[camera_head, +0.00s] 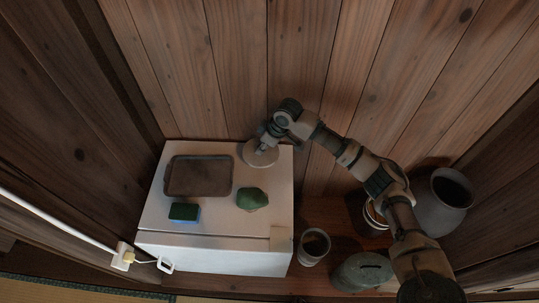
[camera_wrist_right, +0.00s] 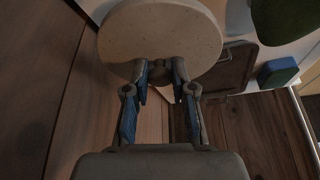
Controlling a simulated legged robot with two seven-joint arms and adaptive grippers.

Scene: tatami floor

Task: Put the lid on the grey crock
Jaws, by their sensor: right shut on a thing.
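A pale round lid (camera_head: 258,157) is at the back right corner of the white box's top; I cannot tell whether it touches the surface. My right gripper (camera_head: 266,146) is over it. My left gripper is not in view.
The white box (camera_head: 215,255) carries a brown tray (camera_head: 198,177), a green-and-blue sponge (camera_head: 184,212) and a green lump (camera_head: 252,198). A grey cup (camera_head: 313,247), a dark lidded pot (camera_head: 362,271) and a container (camera_head: 376,216) partly behind my arm stand on the right. Wooden walls close the back.

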